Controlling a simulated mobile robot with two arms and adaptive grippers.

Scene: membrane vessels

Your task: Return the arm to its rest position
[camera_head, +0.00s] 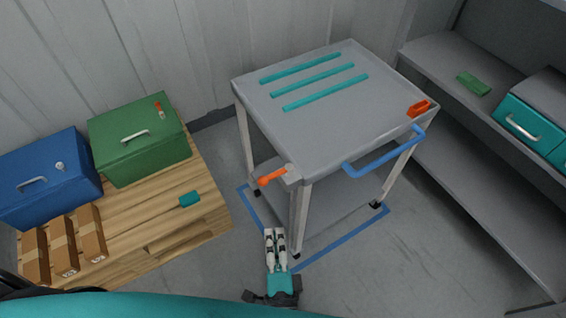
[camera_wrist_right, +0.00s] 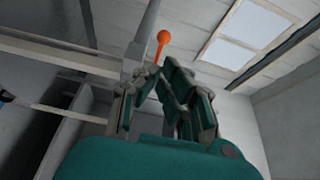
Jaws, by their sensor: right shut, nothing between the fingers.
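My right gripper (camera_head: 275,240) is at the bottom middle of the head view, in front of the grey cart (camera_head: 340,130) and below its tabletop. Its fingers are close together, pointing toward the cart, with nothing between them. In the right wrist view the same gripper (camera_wrist_right: 165,75) points up toward the ceiling. An orange-knobbed lever (camera_head: 272,179) sticks out from the cart's near left corner, apart from the fingers. Its orange knob also shows beyond the fingertips in the right wrist view (camera_wrist_right: 163,37). My left gripper is not in view.
A wooden pallet (camera_head: 160,225) at left bears a blue box (camera_head: 45,190), a green box (camera_head: 140,150), brown cartons and a teal block. Grey shelves (camera_head: 480,170) stand at right. The cart has a blue handle (camera_head: 385,158). Blue tape marks the floor around it.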

